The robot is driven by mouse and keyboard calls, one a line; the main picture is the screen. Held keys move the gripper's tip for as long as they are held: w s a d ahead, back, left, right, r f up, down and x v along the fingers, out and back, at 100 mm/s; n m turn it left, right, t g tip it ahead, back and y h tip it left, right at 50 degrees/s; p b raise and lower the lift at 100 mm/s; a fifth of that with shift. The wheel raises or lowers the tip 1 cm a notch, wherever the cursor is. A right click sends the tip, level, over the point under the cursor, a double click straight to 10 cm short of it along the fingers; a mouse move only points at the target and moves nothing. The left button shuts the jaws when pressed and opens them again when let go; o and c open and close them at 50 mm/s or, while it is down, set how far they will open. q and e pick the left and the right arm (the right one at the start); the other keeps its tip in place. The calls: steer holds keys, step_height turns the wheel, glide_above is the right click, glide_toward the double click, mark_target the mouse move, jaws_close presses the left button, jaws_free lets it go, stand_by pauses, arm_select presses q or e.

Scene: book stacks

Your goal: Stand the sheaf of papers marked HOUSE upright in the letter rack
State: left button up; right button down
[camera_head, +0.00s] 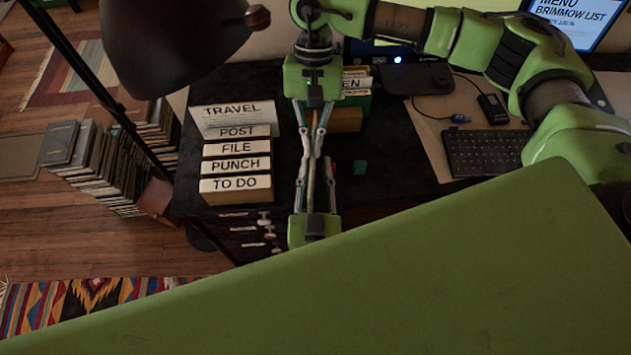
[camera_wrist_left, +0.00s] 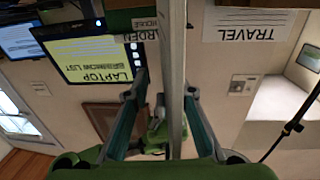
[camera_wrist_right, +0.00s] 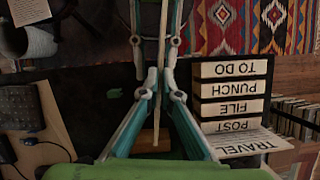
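A thin pale sheaf (camera_head: 311,172) hangs edge-on between my two facing grippers; its label is not readable, so I cannot confirm it says HOUSE. It also shows in the left wrist view (camera_wrist_left: 178,60) and right wrist view (camera_wrist_right: 157,115). My right gripper (camera_head: 312,150), from above, is shut on it. My left gripper (camera_head: 316,165), from below, has its fingers apart on either side of it. What seems to be the letter rack (camera_head: 347,120) stands just right of them, partly hidden, with labelled papers in it; one reads GARDEN (camera_wrist_left: 134,36).
Left on the dark desk is a stack marked TRAVEL (camera_head: 232,110), POST, FILE, PUNCH and TO DO. A lamp shade (camera_head: 170,45) hangs above it. Books (camera_head: 110,160) are piled on the floor.

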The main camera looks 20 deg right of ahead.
arm_select(q)
steer(key=shift+w, duration=0.15)
jaws_close()
arm_select(e)
steer(key=c, duration=2.2)
jaws_free()
arm_select(q)
steer(key=shift+d, duration=0.1)
arm_select(e)
steer(key=shift+r, duration=0.1)
